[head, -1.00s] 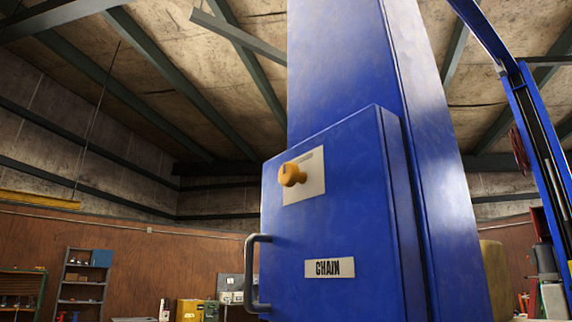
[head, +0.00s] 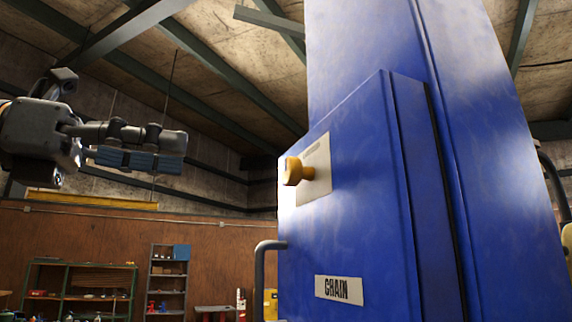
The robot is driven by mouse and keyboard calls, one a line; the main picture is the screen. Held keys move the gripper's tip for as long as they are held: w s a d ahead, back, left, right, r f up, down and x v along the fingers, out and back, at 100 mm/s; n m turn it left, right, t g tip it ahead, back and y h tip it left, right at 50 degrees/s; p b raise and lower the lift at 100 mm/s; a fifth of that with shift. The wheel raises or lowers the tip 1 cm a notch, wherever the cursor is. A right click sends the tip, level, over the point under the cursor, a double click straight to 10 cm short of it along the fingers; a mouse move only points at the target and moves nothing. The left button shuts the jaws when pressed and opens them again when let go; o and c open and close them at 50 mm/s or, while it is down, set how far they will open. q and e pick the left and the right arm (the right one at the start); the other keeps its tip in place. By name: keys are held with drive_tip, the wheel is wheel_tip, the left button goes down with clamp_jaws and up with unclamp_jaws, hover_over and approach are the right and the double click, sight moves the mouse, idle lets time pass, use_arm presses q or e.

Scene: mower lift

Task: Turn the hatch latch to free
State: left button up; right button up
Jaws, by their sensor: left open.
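The hatch (head: 345,235) is a blue box door on a tall blue column, with a "CHAIN" label (head: 339,290) low on its face. The latch (head: 297,171) is an orange-yellow knob on a pale plate (head: 315,163) near the hatch's upper left. A grey bar handle (head: 262,270) is at the hatch's left edge. My left gripper (head: 155,150) comes in from the left at about the knob's height. It is open and empty, its fingers pointing right, well apart from the knob. My right gripper is not in view.
The blue column (head: 395,50) rises behind the hatch. Shelves (head: 168,280) and a green rack (head: 80,285) stand at the far wall. A yellow beam (head: 90,201) runs along that wall. The space between gripper and knob looks clear.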

sight(286, 171)
use_arm(q)
drive_tip(key=p+x, duration=0.3)
drive_tip(key=x, duration=0.9)
drive_tip(key=shift+r+p, duration=0.1)
drive_tip(key=shift+p, duration=0.2)
drive_tip(key=shift+w+d, duration=0.25)
drive_tip(key=shift+d, duration=0.25)
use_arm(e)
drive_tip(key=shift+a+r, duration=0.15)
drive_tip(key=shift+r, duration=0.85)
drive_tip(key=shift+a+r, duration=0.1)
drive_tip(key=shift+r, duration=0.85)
use_arm(q)
drive_tip(key=c, duration=1.2)
